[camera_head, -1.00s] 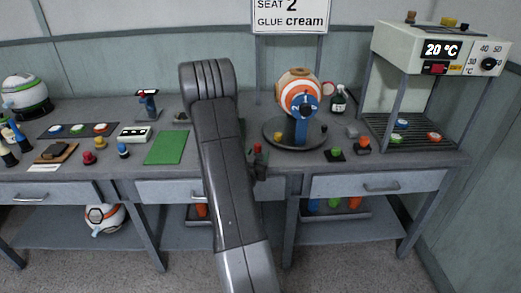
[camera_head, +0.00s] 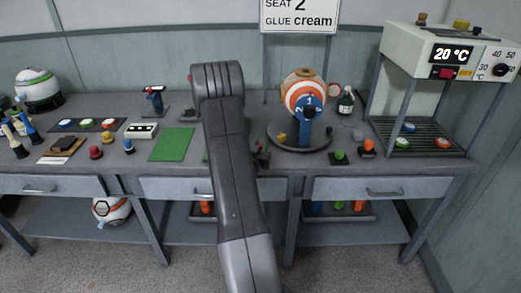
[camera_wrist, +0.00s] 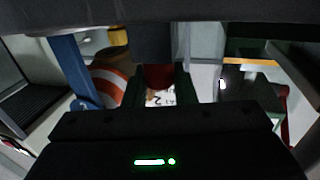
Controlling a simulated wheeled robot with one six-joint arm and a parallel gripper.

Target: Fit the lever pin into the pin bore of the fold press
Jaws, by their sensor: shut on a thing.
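My gripper (camera_head: 262,157) shows only partly in the head view, beside my arm link, which hides most of it. In the wrist view its dark fingers (camera_wrist: 158,92) are shut on a small red part (camera_wrist: 158,76), which I take for the lever pin. The rest of the pin is hidden. I cannot clearly identify the fold press. A dark base (camera_head: 186,113) and a red knob (camera_head: 190,77) show just left of my arm and may belong to it. The pin bore is not visible.
The striped ball on its blue stand and round turntable (camera_head: 284,143) is close to the right of my gripper. A green mat (camera_head: 172,145) lies left of my arm. A heater with a rack (camera_head: 432,135) stands at the right. Small coloured parts line the front edge.

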